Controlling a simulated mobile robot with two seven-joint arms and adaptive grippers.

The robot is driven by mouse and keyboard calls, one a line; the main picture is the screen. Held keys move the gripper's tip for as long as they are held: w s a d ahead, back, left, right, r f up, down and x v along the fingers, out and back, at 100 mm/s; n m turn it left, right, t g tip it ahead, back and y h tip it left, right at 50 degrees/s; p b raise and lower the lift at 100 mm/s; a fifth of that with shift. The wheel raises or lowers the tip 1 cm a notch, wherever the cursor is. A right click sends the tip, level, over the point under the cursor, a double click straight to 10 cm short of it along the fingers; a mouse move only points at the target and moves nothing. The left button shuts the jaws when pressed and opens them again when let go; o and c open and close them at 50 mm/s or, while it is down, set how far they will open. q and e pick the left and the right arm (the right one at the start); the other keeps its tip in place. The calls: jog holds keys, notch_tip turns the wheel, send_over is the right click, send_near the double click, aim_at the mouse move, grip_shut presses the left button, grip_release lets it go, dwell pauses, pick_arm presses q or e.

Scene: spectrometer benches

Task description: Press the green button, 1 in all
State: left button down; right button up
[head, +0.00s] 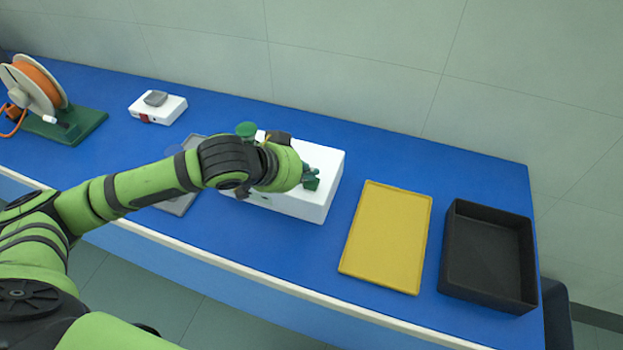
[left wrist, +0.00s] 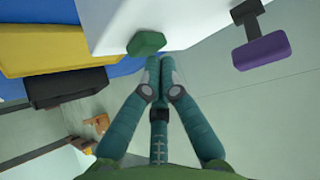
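A white box (head: 322,200) stands on the blue bench, partly covered by my left arm. In the left wrist view, a green six-sided button (left wrist: 146,43) stands at the edge of the white box (left wrist: 190,22). My left gripper (left wrist: 160,62) has its teal fingertips together with nothing between them, close beside the button; I cannot tell whether they touch it. In the head view the left gripper (head: 311,176) is over the top of the box, and its fingers blend with the green there. My right gripper is not in view.
A yellow tray (head: 388,238) and a black bin (head: 488,300) are right of the box. A green round piece (head: 247,129) shows behind my wrist. A small white device (head: 158,108) and an orange cable reel (head: 38,82) are at left. The wrist view shows a purple block (left wrist: 262,50).

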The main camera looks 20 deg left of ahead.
aim_at(307, 183)
pick_arm(q)
jog(key=shift+f, duration=0.5)
dwell(0.5)
jog(key=shift+r, duration=0.15)
jog(key=shift+r+p, duration=0.8)
jog(key=shift+p, duration=0.35)
notch_tip(307, 183, up, 5)
jog(key=p, duration=0.6)
jog(key=shift+r, duration=0.1)
